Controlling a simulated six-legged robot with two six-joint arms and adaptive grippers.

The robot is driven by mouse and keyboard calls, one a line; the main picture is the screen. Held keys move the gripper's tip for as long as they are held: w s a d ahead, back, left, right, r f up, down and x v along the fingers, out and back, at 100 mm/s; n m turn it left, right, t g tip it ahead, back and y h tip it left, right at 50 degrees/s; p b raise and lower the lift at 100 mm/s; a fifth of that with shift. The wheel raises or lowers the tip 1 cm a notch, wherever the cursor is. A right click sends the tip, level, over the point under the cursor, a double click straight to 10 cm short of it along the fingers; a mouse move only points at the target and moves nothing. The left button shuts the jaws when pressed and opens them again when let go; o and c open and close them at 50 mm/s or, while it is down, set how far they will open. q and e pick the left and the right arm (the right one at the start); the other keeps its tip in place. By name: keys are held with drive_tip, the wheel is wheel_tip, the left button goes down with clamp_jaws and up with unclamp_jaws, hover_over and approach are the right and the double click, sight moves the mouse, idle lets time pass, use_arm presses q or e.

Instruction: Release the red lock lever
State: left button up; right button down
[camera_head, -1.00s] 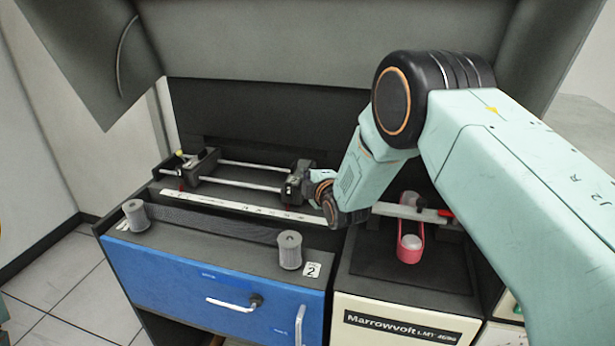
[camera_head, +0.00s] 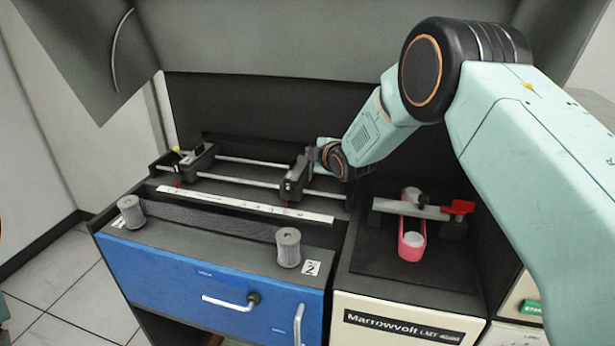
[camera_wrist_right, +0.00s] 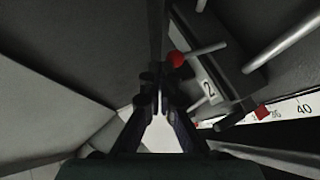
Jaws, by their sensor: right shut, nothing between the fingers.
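A red ball-ended lever (camera_wrist_right: 177,59) shows in the right wrist view, its metal rod running right beside a block labelled 2. My right gripper (camera_wrist_right: 157,82) is shut and empty, its fingertips just below and left of the red ball, apart from it in the picture. In the head view its wrist is at the right carriage (camera_head: 294,182) on the two rails; the fingers are mostly hidden there. A separate red handle (camera_head: 460,207) sits on the grey bar of the right-hand unit. I cannot tell which the task means. My left gripper is out of view.
A white numbered scale (camera_head: 245,203) runs in front of the rails. A second carriage (camera_head: 185,162) stands at the left end. Two grey rollers with a dark ribbon sit above the blue drawer front (camera_head: 215,275). A pink loop (camera_head: 411,250) hangs around the bar.

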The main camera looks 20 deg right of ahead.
drive_tip(key=shift+w+d+r+p, duration=0.15)
drive_tip(key=shift+w+r+p, duration=0.1)
drive_tip(key=shift+r+p, duration=0.4)
drive_tip(key=shift+r, duration=0.1)
